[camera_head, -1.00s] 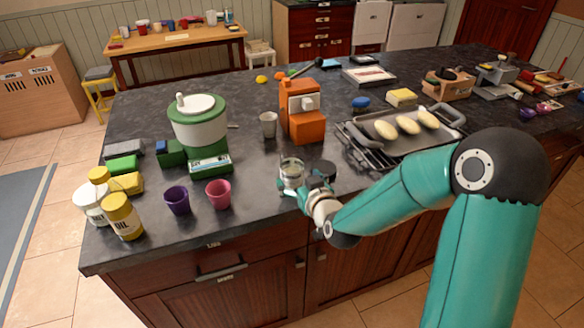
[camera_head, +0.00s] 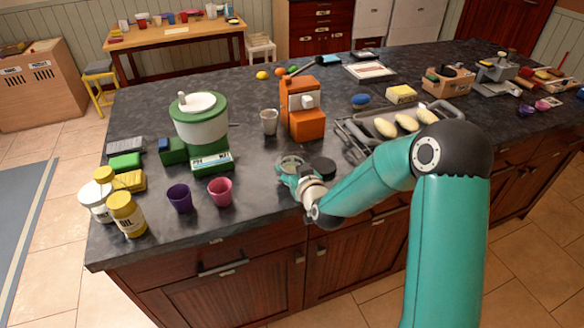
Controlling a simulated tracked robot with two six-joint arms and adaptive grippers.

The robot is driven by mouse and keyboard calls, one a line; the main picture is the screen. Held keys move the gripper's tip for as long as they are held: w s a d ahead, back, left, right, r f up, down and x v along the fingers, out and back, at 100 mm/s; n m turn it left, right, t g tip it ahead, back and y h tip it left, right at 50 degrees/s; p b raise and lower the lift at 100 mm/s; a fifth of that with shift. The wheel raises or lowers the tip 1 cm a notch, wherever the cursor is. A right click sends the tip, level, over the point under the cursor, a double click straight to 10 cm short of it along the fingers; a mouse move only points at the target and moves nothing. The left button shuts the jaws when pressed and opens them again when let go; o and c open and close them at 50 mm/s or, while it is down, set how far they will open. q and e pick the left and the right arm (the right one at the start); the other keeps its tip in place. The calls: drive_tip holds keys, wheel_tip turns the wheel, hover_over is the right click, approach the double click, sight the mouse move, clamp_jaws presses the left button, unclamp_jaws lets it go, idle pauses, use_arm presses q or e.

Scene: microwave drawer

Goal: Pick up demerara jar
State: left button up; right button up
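A small clear jar (camera_head: 290,159) with a pale round rim stands on the dark counter near its front edge, left of a flat black round object (camera_head: 322,167). I take it for the demerara jar, but its label cannot be read. My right gripper (camera_head: 287,173) is at this jar, with its teal fingers close against the near side. The fingers and wrist hide most of the jar's lower part. I cannot tell whether the fingers are closed on it. My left gripper is not in view.
A pink cup (camera_head: 220,192) and purple cup (camera_head: 180,199) stand to the left. A metal cup (camera_head: 269,122) and orange machine (camera_head: 302,108) stand behind. A baking tray (camera_head: 450,112) lies to the right. The counter (camera_head: 255,205) is bare by the front edge.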

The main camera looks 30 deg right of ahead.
drive_tip(key=c, duration=0.4)
drive_tip(key=shift+o, duration=0.2)
drive_tip(key=shift+r, duration=0.1)
wheel_tip(320, 180, up, 20)
drive_tip(key=p, duration=0.2)
